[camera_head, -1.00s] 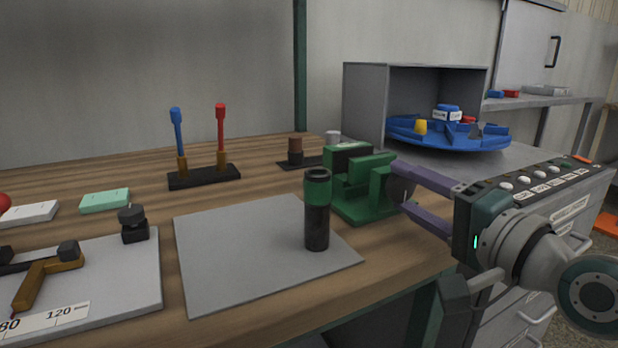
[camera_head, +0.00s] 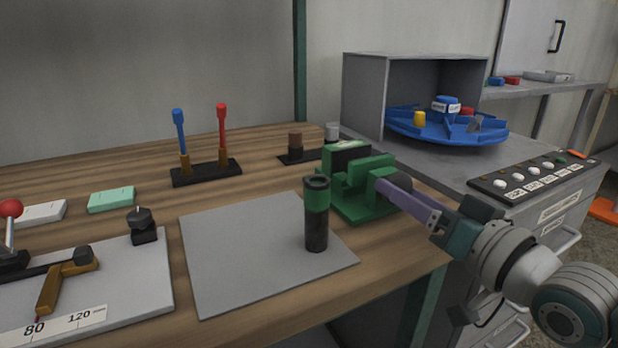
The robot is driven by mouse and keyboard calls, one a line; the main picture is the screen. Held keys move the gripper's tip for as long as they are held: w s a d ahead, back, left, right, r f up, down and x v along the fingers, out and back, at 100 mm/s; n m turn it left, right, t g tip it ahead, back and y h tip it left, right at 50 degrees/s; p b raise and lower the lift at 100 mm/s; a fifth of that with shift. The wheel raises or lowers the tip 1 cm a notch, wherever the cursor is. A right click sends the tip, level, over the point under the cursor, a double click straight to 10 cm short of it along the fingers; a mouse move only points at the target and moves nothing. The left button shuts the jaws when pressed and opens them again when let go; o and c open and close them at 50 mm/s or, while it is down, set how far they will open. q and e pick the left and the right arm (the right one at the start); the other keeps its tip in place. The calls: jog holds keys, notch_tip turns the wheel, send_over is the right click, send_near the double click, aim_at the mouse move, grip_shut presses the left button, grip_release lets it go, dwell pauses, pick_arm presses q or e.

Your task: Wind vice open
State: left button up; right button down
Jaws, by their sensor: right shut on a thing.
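The green vice (camera_head: 358,180) stands on the right part of the wooden bench, by its right edge. A dark round knob (camera_head: 397,183) is on the vice's right side. My right gripper (camera_head: 405,190) reaches in from the right, its purple fingers shut on this knob. The fingers are seen edge-on and hide part of the knob. The gap between the vice's jaws is hard to judge from here. My left gripper is not in view.
A black and green cylinder (camera_head: 316,215) stands upright on a grey mat (camera_head: 240,250), just left of the vice. A grey cabinet (camera_head: 365,100) with a blue turntable (camera_head: 445,128) is behind. A button panel (camera_head: 530,178) lies right of my gripper.

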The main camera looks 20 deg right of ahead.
jog(key=n+p, duration=0.1)
jog(key=n, duration=0.5)
jog(key=shift+r+p, duration=0.1)
jog(key=shift+p, duration=0.2)
jog(key=n, duration=0.5)
jog(key=shift+n+p, duration=0.3)
jog(key=shift+n, duration=0.1)
jog(key=n, duration=0.5)
jog(key=shift+d+n, duration=0.1)
jog(key=shift+n, duration=0.2)
jog(key=n+b, duration=0.1)
jog(key=n, duration=0.5)
jog(key=shift+n, duration=0.3)
jog(key=shift+c, duration=1.1)
grip_release()
